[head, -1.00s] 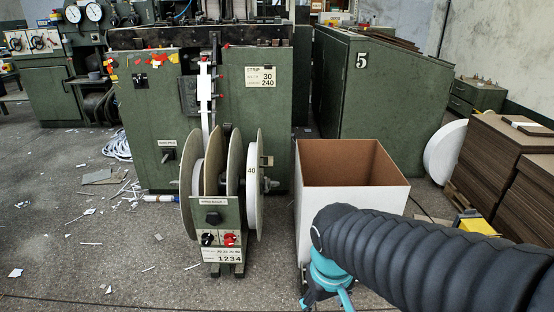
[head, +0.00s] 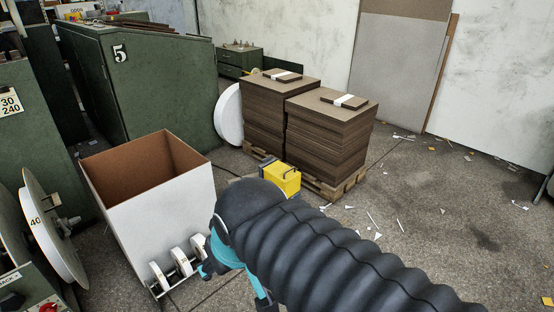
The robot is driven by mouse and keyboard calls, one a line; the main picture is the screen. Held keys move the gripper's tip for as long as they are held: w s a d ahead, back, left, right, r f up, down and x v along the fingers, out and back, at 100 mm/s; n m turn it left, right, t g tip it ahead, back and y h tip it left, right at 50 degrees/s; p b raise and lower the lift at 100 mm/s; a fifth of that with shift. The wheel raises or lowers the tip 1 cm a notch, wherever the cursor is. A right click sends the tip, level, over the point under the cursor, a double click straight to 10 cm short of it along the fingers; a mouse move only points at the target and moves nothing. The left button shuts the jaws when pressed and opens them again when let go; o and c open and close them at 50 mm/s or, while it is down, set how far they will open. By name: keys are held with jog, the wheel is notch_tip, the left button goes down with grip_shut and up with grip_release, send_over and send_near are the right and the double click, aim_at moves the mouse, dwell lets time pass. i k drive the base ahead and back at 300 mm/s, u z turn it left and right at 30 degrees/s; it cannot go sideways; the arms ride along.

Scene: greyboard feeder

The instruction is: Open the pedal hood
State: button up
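A yellow box-like thing with a thin dark handle on top, which looks like the pedal hood (head: 282,178), is on the floor right of the middle. It stands in front of the stacked boards. My arm's black sleeve hides its lower front, and I cannot tell whether it is open. My gripper (head: 204,270) shows only as small dark and teal parts beside the white bin, to the left of and nearer than the yellow hood. The arm mostly hides it, so its fingers cannot be read. It is apart from the hood.
A white open bin (head: 178,223) stands at left, with several white tape rolls (head: 180,262) on a low rack at its front. Brown board stacks (head: 330,140) sit on a pallet behind the hood. A green cabinet (head: 150,85) stands behind the bin. The floor at right is mostly free, with paper scraps.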

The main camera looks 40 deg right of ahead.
aim_at(281, 176)
jog(key=z, duration=0.4)
jog(key=k, duration=0.15)
jog(key=z, duration=1.35)
jog(key=i, duration=1.05)
jog(key=u, duration=0.3)
